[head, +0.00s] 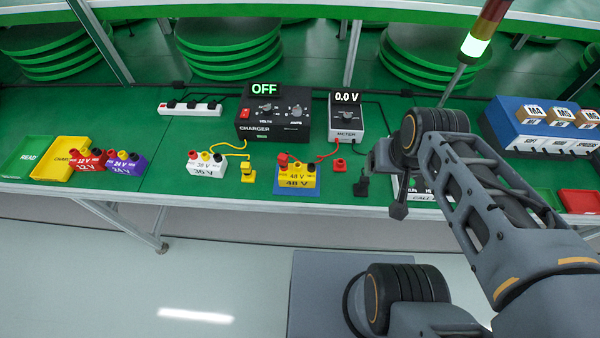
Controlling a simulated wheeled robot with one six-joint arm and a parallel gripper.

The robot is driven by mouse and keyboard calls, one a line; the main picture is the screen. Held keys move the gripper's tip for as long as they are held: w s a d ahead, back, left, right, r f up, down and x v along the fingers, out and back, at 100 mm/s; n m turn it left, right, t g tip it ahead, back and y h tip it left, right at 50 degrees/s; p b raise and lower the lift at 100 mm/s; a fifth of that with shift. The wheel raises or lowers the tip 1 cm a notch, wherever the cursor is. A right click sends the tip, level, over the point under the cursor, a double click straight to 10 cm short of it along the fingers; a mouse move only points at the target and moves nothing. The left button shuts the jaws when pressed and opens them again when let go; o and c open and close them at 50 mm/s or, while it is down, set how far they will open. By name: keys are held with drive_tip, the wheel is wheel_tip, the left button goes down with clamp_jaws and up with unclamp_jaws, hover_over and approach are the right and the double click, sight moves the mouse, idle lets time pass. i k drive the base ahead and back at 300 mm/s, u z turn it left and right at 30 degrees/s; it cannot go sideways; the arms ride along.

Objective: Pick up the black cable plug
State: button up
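The black cable plug (361,186) stands on the green bench near its front edge, below the meter (346,122) and right of a red plug (340,165). It is small and dark. My gripper (398,208) hangs at the end of my arm, just right of the black plug and apart from it in the picture. Its fingers are seen too small and dark to tell whether they are open. I see nothing held in it.
A yellow 48 V battery (297,177) on a blue mat and a yellow plug (248,172) lie left. The charger (273,122) reads OFF. A lamp pole (452,86) and blue bin rack (510,118) stand right. My arm covers part of a white sign (421,196).

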sight(364, 182)
drive_tip(key=u, duration=2.4)
drive_tip(key=k, duration=0.5)
drive_tip(key=z, duration=0.95)
